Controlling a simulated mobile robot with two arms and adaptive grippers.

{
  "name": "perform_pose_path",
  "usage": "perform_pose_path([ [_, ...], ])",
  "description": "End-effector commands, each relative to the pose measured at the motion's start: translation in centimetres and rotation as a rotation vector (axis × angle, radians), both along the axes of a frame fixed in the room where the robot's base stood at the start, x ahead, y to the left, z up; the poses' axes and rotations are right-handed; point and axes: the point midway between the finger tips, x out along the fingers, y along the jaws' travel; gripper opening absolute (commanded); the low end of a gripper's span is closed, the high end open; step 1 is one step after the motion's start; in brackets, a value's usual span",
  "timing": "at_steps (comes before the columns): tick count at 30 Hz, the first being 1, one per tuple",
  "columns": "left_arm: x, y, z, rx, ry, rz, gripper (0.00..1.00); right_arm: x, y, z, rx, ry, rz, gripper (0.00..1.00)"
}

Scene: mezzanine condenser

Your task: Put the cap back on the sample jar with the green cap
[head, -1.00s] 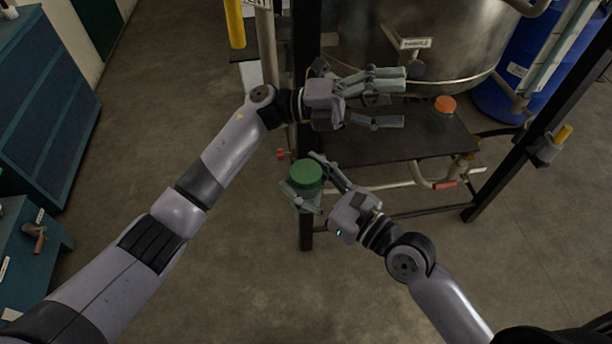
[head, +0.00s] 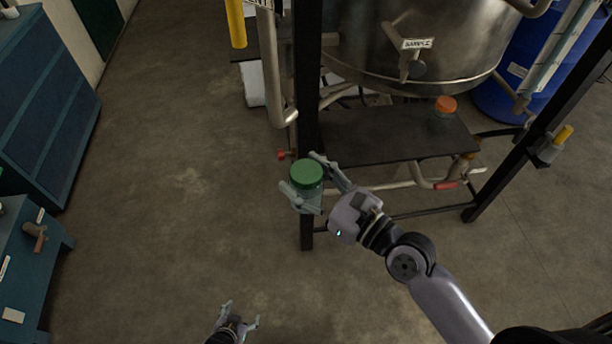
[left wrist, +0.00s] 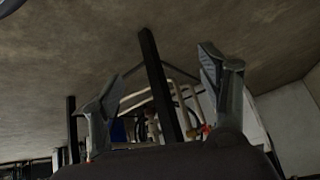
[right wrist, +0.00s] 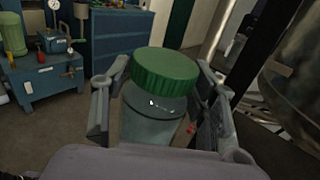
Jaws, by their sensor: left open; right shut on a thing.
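The sample jar (head: 308,194) is clear, with its green cap (head: 306,173) sitting on its mouth. My right gripper (head: 315,186) is shut around the jar's body and holds it upright in the air, left of the shelf. In the right wrist view the jar (right wrist: 150,118) stands between the fingers and the green cap (right wrist: 166,76) looks seated on top, slightly tilted in the picture. I cannot tell whether it is screwed tight. My left gripper (head: 240,322) is open and empty at the bottom of the head view, apart from the jar. The left wrist view shows its spread fingers (left wrist: 160,95).
A dark shelf (head: 375,140) under the steel vessel (head: 370,60) carries another jar with an orange cap (head: 445,104). A black frame post (head: 306,100) stands just behind the held jar. A blue drum (head: 505,85) is at right, blue cabinets at left. The floor between is clear.

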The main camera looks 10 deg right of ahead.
Motion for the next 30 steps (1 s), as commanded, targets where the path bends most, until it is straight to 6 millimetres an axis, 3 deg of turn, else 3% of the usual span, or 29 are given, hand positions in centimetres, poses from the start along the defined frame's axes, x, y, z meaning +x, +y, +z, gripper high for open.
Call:
perform_pose_path([
  [1, -4.1, 1.4, -1.8, 0.013, 0.090, 0.041, 0.69, 0.0, 0.0, 0.1, 0.001, -0.002, 0.000, 0.00],
  [6, -15.5, 5.0, -5.4, 0.049, 0.339, 0.160, 0.69, 0.0, 0.0, 0.1, 0.001, -0.002, 0.000, 0.00],
  [9, -20.4, 6.2, -6.2, 0.063, 0.440, 0.208, 0.69, 0.0, 0.0, 0.1, 0.001, -0.002, 0.000, 0.00],
  [12, -23.4, 6.9, -6.6, 0.071, 0.503, 0.238, 0.69, 0.0, 0.0, 0.1, 0.001, -0.002, 0.000, 0.00],
  [17, -25.2, 7.3, -6.7, 0.077, 0.540, 0.255, 0.69, 0.0, 0.0, 0.1, 0.001, -0.002, 0.000, 0.00],
  [30, -25.1, 7.3, -5.9, 0.076, 0.539, 0.254, 0.69, 0.4, 0.2, 0.2, 0.007, 0.002, -0.034, 0.00],
])
